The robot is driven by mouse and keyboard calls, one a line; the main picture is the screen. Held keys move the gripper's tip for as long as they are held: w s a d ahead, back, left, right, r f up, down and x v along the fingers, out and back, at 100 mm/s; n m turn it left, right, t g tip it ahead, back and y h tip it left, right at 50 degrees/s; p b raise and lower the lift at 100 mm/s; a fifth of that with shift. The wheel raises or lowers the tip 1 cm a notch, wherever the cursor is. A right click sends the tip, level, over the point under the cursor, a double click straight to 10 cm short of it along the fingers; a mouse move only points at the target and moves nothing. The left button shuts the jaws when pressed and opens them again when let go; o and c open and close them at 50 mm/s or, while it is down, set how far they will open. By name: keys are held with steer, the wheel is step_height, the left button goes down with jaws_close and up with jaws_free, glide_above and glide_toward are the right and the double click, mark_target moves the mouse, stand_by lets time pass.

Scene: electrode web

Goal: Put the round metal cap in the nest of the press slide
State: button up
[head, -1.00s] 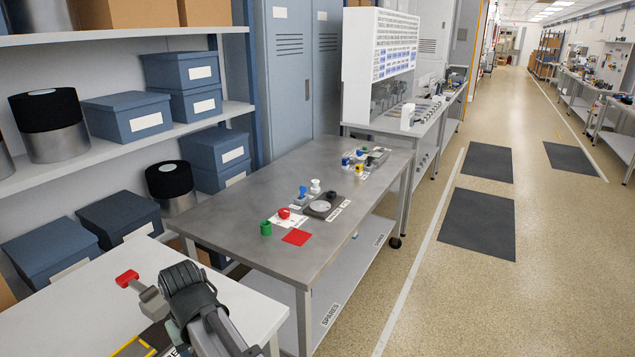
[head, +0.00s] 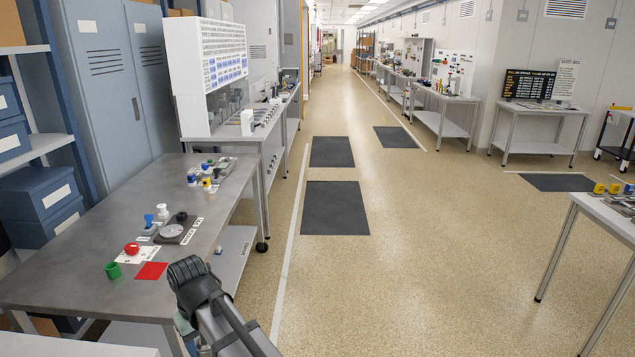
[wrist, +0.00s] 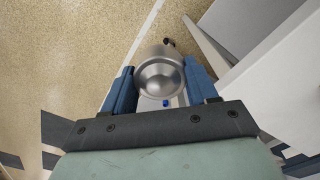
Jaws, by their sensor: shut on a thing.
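A round, shiny metal cap (wrist: 160,82) sits between the two blue fingers of my gripper (wrist: 160,76) in the wrist view. My gripper is shut on it, one finger at each side, with its hollow round face toward the camera. In the head view only my dark arm shows, at the bottom centre; the gripper and cap cannot be made out there. I cannot identify the press slide or its nest in either view.
A white table (head: 612,222) with yellow-and-dark items stands at right. The aisle floor between is open, with dark mats (head: 335,208).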

steer(key=w+d+m, duration=0.3)
steer(key=w+d, duration=0.2)
steer(key=d, duration=0.9)
steer(key=w+d+m, duration=0.3)
steer(key=w+d, duration=0.2)
steer(key=d, duration=1)
steer(key=w+d+f+m, duration=0.1)
steer(key=w+d, duration=0.5)
steer(key=d, duration=0.9)
steer(key=shift+m, duration=0.9)
